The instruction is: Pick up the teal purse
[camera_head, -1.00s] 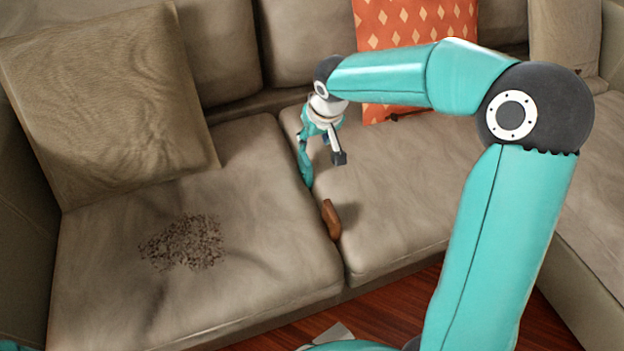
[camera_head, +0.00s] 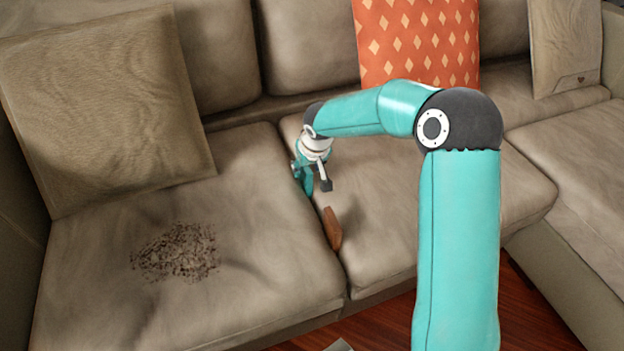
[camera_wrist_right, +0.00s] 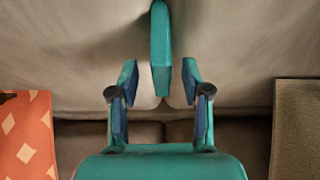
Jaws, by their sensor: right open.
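In the right wrist view a narrow teal purse (camera_wrist_right: 161,48) lies lengthwise along a cushion seam, its near end in line with the gap between my fingers. My right gripper (camera_wrist_right: 159,70) is open, one finger on each side of that line. In the head view the right gripper (camera_head: 316,188) is over the seam between two seat cushions. Just in front of it a slim brown object (camera_head: 332,228) stands at the seam; I cannot tell whether this is another face of the purse. The left gripper is not in view.
The beige sofa seat (camera_head: 245,195) surrounds the seam. A dark speckled patch (camera_head: 175,252) marks the left cushion. A beige pillow (camera_head: 105,110) leans at left; an orange diamond-patterned pillow (camera_head: 415,40) is behind my arm. The wooden floor (camera_head: 390,328) shows in front.

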